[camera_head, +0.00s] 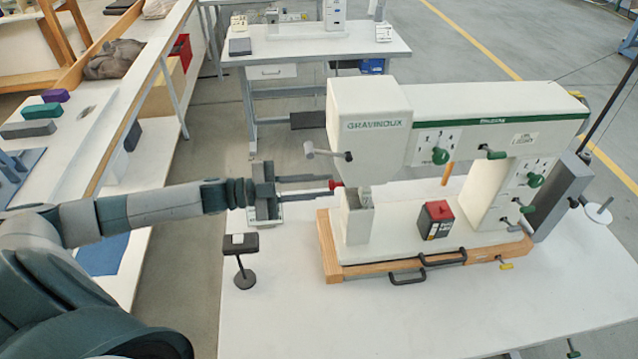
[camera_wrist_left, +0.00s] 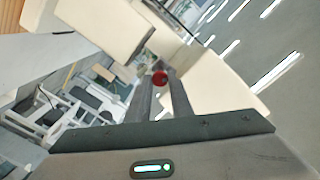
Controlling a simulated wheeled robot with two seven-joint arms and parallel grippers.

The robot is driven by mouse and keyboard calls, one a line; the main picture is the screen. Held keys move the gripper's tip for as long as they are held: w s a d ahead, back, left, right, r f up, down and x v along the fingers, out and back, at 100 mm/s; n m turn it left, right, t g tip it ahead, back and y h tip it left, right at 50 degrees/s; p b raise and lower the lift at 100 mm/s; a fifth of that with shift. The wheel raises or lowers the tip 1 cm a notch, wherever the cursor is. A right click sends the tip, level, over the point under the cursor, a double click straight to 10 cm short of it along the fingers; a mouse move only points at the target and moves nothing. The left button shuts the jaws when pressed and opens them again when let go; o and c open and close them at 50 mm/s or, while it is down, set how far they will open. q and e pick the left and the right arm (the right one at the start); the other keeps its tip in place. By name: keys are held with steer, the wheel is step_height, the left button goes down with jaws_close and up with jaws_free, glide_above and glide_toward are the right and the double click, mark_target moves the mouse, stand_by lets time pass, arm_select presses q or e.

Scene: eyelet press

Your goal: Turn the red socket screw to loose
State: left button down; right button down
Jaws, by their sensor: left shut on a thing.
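The red socket screw (camera_head: 334,184) sits low on the left face of the eyelet press head (camera_head: 369,135). It also shows as a red round knob in the left wrist view (camera_wrist_left: 159,77). My left gripper (camera_head: 330,185) reaches in from the left, with its two long fingers on either side of the red screw. The fingers are shut on the screw, and their tips reach close to the press. The exact contact is small in both views. My right gripper is not in view.
A grey lever (camera_head: 326,152) sticks out just above the fingers. A red and black box (camera_head: 436,219) stands on the press base. The wooden board (camera_head: 329,247) has black handles in front. A small black stand (camera_head: 241,260) is below my left arm.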

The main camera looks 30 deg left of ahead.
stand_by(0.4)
arm_select(q)
steer(key=c, duration=1.6)
jaws_free()
steer(key=shift+a, duration=0.1)
steer(key=b+v, duration=0.2)
steer(key=v, duration=1.5)
steer(key=shift+s+a, duration=0.1)
